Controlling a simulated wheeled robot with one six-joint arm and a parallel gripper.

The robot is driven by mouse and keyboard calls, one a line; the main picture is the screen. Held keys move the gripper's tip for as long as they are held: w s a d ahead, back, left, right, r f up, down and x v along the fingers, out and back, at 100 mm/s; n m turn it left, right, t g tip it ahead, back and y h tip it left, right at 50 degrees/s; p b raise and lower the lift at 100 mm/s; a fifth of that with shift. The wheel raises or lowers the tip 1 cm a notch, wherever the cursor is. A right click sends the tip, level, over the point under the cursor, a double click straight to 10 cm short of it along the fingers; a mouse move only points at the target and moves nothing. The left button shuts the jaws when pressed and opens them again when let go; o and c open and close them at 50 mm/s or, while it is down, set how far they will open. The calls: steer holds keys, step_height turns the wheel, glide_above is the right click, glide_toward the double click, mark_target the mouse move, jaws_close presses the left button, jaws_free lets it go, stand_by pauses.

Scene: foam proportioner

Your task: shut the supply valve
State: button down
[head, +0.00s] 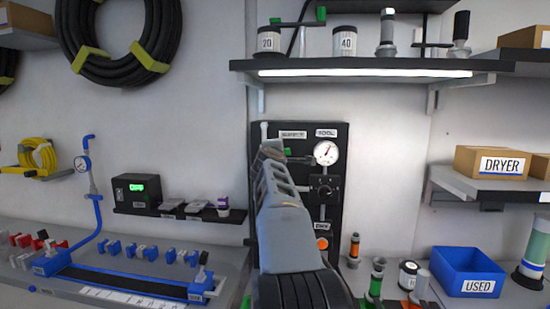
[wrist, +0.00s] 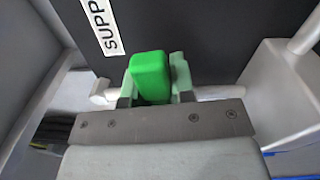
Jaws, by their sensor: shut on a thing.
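The supply valve has a green handle (wrist: 152,78) on a pale pipe (wrist: 215,92), beside a label partly readable as "SUPP" on the dark panel (wrist: 205,35). In the wrist view my gripper (wrist: 153,88) is shut on this handle, with one finger on each side. In the head view my gripper (head: 271,150) reaches up to the top left of the black panel (head: 338,215), just under the supply label (head: 293,134). Only a bit of green (head: 287,151) shows there beside the fingers. My arm hides the rest of the valve, and I cannot tell the handle's full angle.
A round gauge (head: 326,152) and a black knob (head: 324,188) sit close right of my gripper. A lit shelf (head: 365,66) overhangs the panel. A bench below holds a blue bin (head: 467,272) and a blue-ended fixture (head: 125,283).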

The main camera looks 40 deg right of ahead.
steer(key=shift+f+m+b, duration=0.35)
steer(key=shift+m+b, duration=0.1)
steer(key=shift+m, duration=0.25)
steer(key=c, duration=1)
jaws_free()
steer(key=shift+o, duration=0.2)
steer(key=b+v, duration=0.3)
steer(key=v, duration=1)
steer(key=shift+s+a+b, duration=0.3)
